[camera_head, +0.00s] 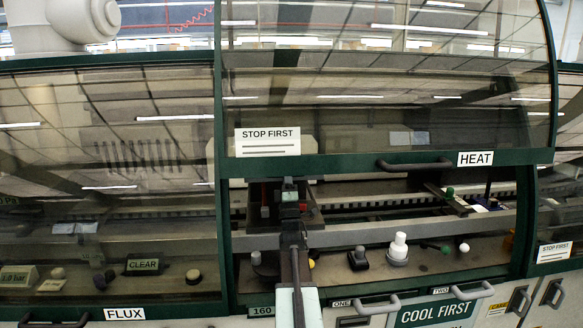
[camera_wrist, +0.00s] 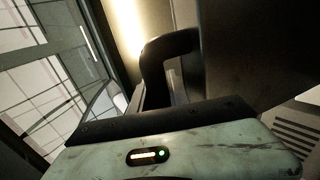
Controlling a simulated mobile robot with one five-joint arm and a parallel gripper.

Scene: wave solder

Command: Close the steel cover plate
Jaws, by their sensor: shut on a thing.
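My gripper (camera_head: 290,190) reaches through the opening below the raised HEAT window, in front of a dark upright box-like part (camera_head: 265,198). In the wrist view a black bent handle (camera_wrist: 158,62) rises just beyond my gripper's dark front edge, beside a dark flat panel (camera_wrist: 250,50). That panel may be the steel cover plate, but I cannot tell for sure. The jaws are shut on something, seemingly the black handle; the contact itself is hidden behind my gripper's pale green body.
The raised window (camera_head: 385,100) with its green frame and black handle (camera_head: 415,165) hangs above the opening. A white-capped knob (camera_head: 398,248) and several smaller knobs stand on the ledge right of my arm. A green lever (camera_head: 450,200) lies farther right. The FLUX window (camera_head: 110,180) is at left.

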